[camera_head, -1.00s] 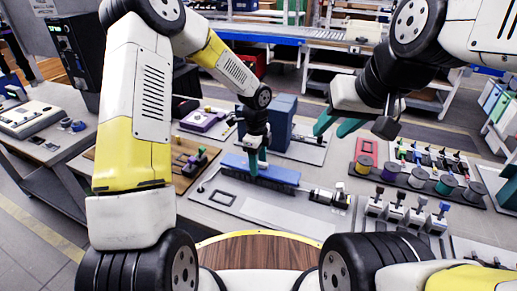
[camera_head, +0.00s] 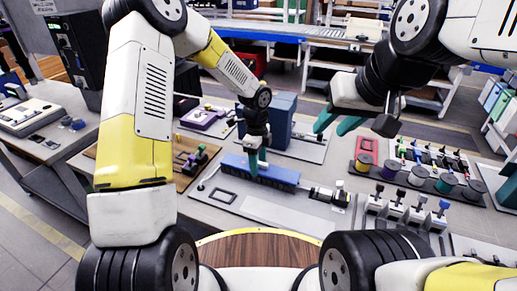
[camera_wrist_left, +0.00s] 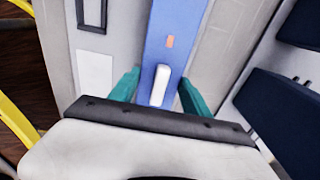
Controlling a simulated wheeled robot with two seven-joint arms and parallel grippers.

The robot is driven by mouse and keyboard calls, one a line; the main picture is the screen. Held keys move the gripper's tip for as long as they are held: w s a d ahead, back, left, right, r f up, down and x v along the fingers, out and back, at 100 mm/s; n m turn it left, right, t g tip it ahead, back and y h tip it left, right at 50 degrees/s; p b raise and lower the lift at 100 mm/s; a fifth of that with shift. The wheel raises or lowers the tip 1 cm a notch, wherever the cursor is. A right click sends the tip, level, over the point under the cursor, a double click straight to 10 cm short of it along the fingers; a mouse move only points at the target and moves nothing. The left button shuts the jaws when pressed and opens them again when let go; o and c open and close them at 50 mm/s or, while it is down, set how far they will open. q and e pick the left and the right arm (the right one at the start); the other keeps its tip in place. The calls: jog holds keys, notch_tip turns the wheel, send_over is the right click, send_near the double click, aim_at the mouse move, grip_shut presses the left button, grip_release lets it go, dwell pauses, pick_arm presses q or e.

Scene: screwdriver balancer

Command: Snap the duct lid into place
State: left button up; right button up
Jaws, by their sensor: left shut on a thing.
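The blue duct lid (camera_head: 274,172) lies along the top of the dark slotted duct (camera_head: 262,182) on the grey board in the middle of the bench. It looks nearly flush, but I cannot tell if its edges are engaged. My left gripper (camera_head: 257,166) points down at the lid, left of its middle, and is shut on it. In the left wrist view the teal fingers (camera_wrist_left: 158,92) stand on either side of the lid (camera_wrist_left: 177,30), with a white tab and a small orange mark between and beyond them. My right gripper (camera_head: 336,125) is open and empty, up to the right.
A small metal and black device (camera_head: 328,196) stands at the duct's right end. A blue block (camera_head: 281,120) stands behind the duct. Several spools (camera_head: 417,177) and small clamps lie to the right. A pale flat strip (camera_head: 270,212) lies in front.

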pick_arm(q)
jog(key=shift+f, duration=0.3)
dwell(0.9)
jog(key=o, duration=1.6)
notch_tip(320, 180, up, 8)
jog(key=shift+a+f, duration=0.1)
jog(key=shift+a, duration=0.05)
jog(key=s+a+r+n+t, duration=0.2)
jog(key=s+a+r+n, duration=0.2)
jog(key=s+r+n, duration=0.3)
jog(key=s+a+r+n+t+h, duration=0.1)
jog(key=s+a+r+n+t, duration=0.1)
jog(key=s+a+r+n, duration=0.3)
jog(key=s+a+r+n+t, duration=0.2)
jog(key=s+a+r+n, duration=0.2)
jog(key=s+r+n, duration=0.5)
jog(key=shift+s+a+r+n+h, duration=0.25)
jog(key=shift+s+r+n+h, duration=0.05)
jog(key=shift+s+r, duration=0.15)
